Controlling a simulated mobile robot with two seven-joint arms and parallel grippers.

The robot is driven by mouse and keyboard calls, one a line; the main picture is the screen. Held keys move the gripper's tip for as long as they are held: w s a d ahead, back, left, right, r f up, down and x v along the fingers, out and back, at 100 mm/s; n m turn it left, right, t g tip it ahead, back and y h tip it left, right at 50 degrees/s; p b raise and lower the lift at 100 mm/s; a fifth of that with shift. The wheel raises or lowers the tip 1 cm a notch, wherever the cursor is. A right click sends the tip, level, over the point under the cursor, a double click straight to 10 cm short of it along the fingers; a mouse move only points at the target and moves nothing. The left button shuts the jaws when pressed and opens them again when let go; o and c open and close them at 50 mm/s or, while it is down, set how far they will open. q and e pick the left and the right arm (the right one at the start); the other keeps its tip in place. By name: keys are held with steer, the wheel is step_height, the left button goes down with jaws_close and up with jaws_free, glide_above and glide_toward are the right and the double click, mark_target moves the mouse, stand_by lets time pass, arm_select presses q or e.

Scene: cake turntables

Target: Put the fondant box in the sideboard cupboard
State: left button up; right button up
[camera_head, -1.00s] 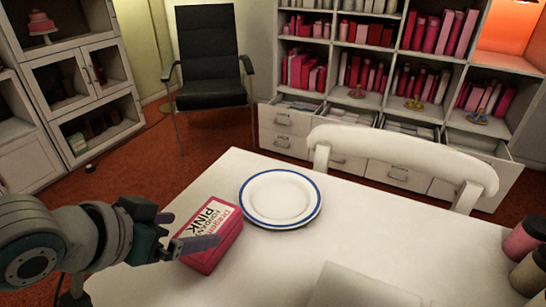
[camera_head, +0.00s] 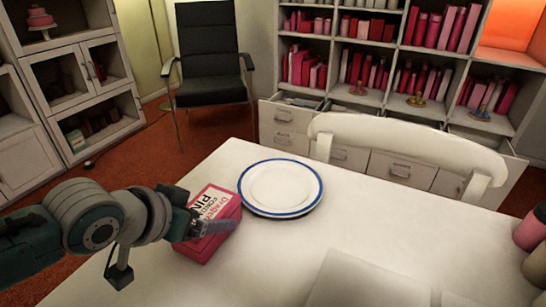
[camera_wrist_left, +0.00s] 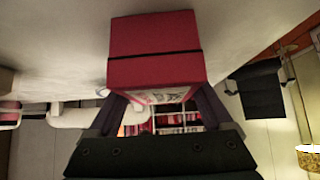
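The pink fondant box (camera_head: 226,210), with a white label on top, lies on the white table beside the plate. My left gripper (camera_head: 208,224) is at the box, with one finger along its near side. In the left wrist view the box (camera_wrist_left: 155,68) sits between the two spread fingers (camera_wrist_left: 160,105); firm contact on both sides is not visible. White cabinets (camera_head: 75,75) with doors and open shelves stand at the far left; I cannot tell which part is the sideboard cupboard. My right gripper is not in view.
A white plate with a blue rim (camera_head: 281,187) is right next to the box. A white chair (camera_head: 410,150) stands at the table's far side. Pink and tan jars (camera_head: 530,232) are at the right. A black armchair (camera_head: 208,60) and a bookcase (camera_head: 385,75) stand behind.

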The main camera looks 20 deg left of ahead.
arm_select(q)
steer(key=c, duration=1)
steer(key=shift+c, duration=0.9)
steer(key=shift+r, duration=0.1)
